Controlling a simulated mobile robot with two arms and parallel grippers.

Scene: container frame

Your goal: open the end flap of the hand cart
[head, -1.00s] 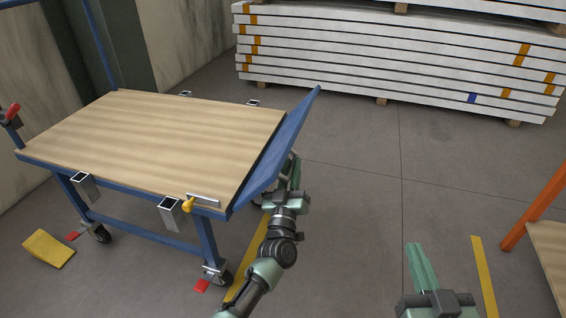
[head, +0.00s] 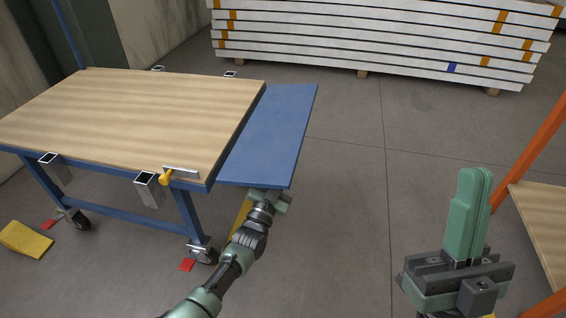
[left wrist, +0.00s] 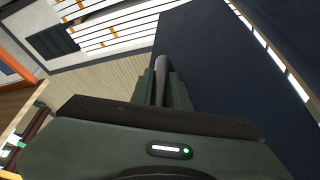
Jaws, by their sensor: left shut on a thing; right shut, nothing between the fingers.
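The hand cart has a wooden deck (head: 130,115) on a blue frame. Its end flap (head: 270,135) is a flat blue panel at the deck's right end, now sticking outward about level with the deck. My left gripper (left wrist: 162,85) is shut on a dark rod-like handle (left wrist: 161,64) at the flap's underside, whose dark blue face fills the right of the left wrist view. In the head view the left fingers are hidden beneath the flap's near edge. My right gripper (head: 472,215) is shut and empty, upright at the lower right, away from the cart.
A yellow-handled latch (head: 168,177) sits at the deck's near right corner. A yellow wedge (head: 25,239) lies on the floor at left. Stacked white panels (head: 380,45) stand behind. An orange-framed rack (head: 540,135) is at right. The floor between cart and rack is clear.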

